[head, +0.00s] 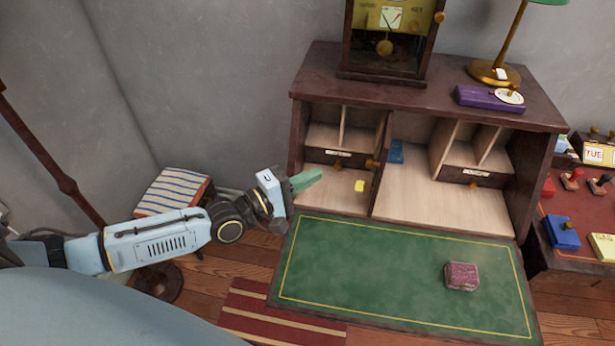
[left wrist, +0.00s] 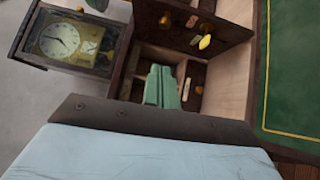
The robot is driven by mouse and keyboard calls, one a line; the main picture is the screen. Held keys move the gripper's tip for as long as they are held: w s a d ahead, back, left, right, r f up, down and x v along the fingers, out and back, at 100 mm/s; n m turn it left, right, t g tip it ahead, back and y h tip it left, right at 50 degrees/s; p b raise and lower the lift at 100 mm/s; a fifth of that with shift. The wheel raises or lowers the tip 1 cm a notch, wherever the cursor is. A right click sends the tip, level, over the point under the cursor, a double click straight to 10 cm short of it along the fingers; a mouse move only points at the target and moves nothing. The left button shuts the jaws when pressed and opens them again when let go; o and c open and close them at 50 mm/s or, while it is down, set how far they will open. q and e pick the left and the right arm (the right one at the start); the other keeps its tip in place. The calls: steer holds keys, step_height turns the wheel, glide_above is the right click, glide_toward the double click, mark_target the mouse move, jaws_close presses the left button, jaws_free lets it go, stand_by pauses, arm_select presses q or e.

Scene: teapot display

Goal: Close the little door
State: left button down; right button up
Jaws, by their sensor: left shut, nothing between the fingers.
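The little door (head: 381,172) is a dark brown panel on the desk's upper cabinet, seen nearly edge-on in the head view. It stands open beside the left compartment, with a brass knob (head: 371,163) and a yellow tag (head: 359,185) on its left side. In the left wrist view, the door (left wrist: 225,24) shows its face at the top. My left gripper (head: 318,174) has green fingers, shut and empty, in front of the left compartment and left of the door. Its fingers also show in the wrist view (left wrist: 162,88). My right gripper is out of view.
The green desk top (head: 380,270) lies below, with a small red box (head: 462,276) at its right. A clock (head: 385,45) and a lamp (head: 495,70) stand on the cabinet. A striped cushioned stool (head: 172,190) stands left, behind my left arm.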

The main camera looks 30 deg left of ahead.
arm_select(q)
steer(key=w+d, duration=0.6)
steer(key=d, duration=0.1)
steer(key=shift+w+r, duration=0.2)
